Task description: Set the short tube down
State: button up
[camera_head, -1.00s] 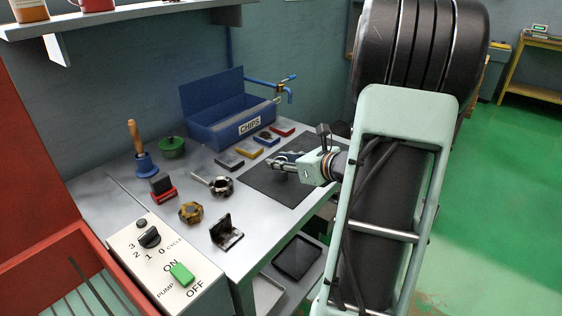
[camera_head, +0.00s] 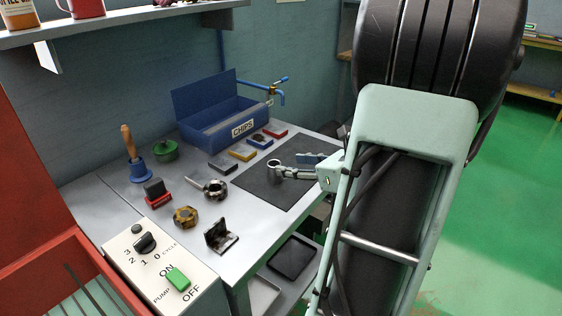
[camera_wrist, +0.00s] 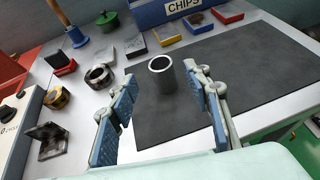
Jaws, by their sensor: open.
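The short tube (camera_wrist: 161,76) is a grey metal ring-ended cylinder. It stands upright near the left edge of the dark mat (camera_wrist: 255,85) in the wrist view. In the head view the tube (camera_head: 273,169) shows at the tip of my gripper (camera_head: 298,170). In the wrist view my gripper (camera_wrist: 163,112) is open, its blue-padded fingers apart. The tube stands just beyond and between the fingers, with visible gaps on both sides. The tube's base appears to rest on the mat.
Behind the mat are small coloured boxes (camera_head: 241,152) and the blue CHIPS bin (camera_head: 215,122). The mat's right part is clear.

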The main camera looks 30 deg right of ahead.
jog(key=v, duration=0.3)
jog(key=shift+s+r, duration=0.15)
jog(key=shift+s, duration=0.2)
